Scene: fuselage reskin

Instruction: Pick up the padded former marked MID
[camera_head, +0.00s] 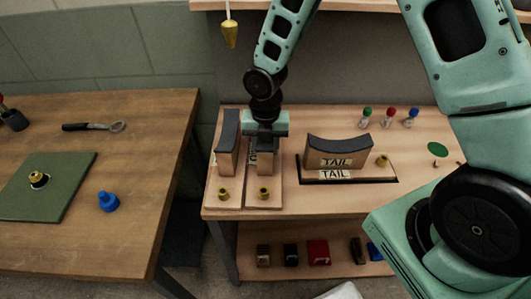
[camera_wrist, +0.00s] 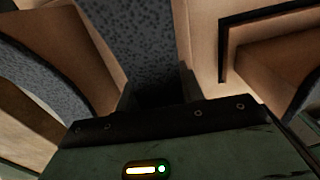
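Three wooden formers with dark padded tops stand on the bench. The middle former (camera_head: 265,163) is under my gripper (camera_head: 265,140), and its marking is not readable. Its speckled grey pad (camera_wrist: 135,40) runs between my fingers in the wrist view. My fingers sit at the pad's two sides, but I cannot tell whether they press on it. The left former (camera_head: 227,145) stands close beside it, its marking also not readable. The right former (camera_head: 337,150) is marked TAIL and sits on a dark-edged base also marked TAIL. No MID mark is readable.
Several small coloured-top items (camera_head: 388,117) stand at the back right. A wooden table (camera_head: 140,190) is at the left, with a green mat (camera_head: 45,190). A yellow plumb bob (camera_head: 230,33) hangs near my arm.

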